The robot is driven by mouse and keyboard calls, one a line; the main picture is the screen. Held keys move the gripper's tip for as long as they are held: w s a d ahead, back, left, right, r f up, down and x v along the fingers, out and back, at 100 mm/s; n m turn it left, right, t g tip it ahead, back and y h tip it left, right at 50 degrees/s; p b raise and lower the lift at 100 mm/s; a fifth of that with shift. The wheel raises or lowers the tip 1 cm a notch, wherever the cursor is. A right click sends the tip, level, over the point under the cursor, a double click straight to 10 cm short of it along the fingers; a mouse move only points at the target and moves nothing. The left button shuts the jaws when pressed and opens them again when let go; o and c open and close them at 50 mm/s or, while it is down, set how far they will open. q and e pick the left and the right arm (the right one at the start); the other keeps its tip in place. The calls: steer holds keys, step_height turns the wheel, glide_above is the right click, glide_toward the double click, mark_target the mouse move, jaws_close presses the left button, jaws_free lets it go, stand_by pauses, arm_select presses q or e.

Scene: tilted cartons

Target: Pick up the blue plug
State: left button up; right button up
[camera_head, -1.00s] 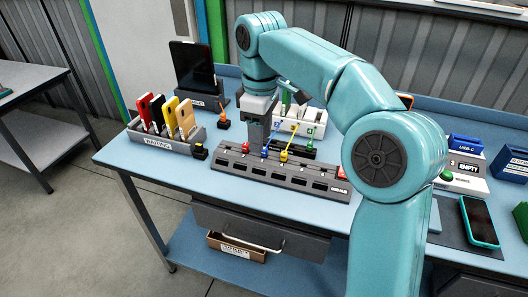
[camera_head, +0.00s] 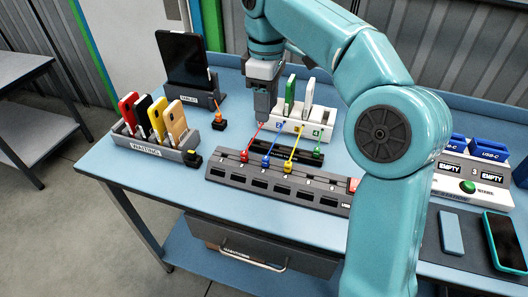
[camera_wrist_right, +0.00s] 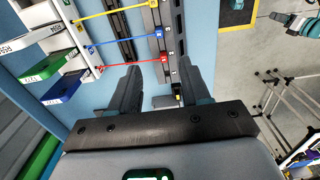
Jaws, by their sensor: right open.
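The blue plug (camera_head: 265,161) sits upright in the dark socket strip (camera_head: 283,187), between the red plug (camera_head: 244,155) and the yellow plug (camera_head: 288,166). Its blue cable runs back toward the white numbered dock (camera_head: 306,128). In the right wrist view the blue plug (camera_wrist_right: 159,33) lies above the red plug (camera_wrist_right: 163,58), outside the gap between the jaws. My right gripper (camera_head: 263,116) points down above the table, behind the plugs and near the red cable. Its fingers (camera_wrist_right: 158,78) are apart and empty. My left gripper is not in view.
A green plug (camera_head: 318,152) ends the row. A rack of colored phones (camera_head: 150,147) and a stand with a black tablet (camera_head: 184,62) are at left. Chargers (camera_head: 464,172) and a phone (camera_head: 507,240) are at right. My right arm covers the middle right.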

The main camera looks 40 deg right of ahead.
steer(key=b, duration=0.3)
glide_above(266, 158)
step_height(266, 158, down, 10)
steer(key=shift+w+d+f, duration=0.1)
steer(key=shift+d, duration=0.05)
steer(key=shift+f, duration=0.2)
step_height(266, 158, down, 5)
steer(key=shift+f+b, duration=0.1)
steer(key=shift+b, duration=0.25)
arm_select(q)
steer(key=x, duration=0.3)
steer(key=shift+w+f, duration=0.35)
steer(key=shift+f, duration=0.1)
arm_select(e)
steer(key=shift+f, duration=0.25)
jaws_close()
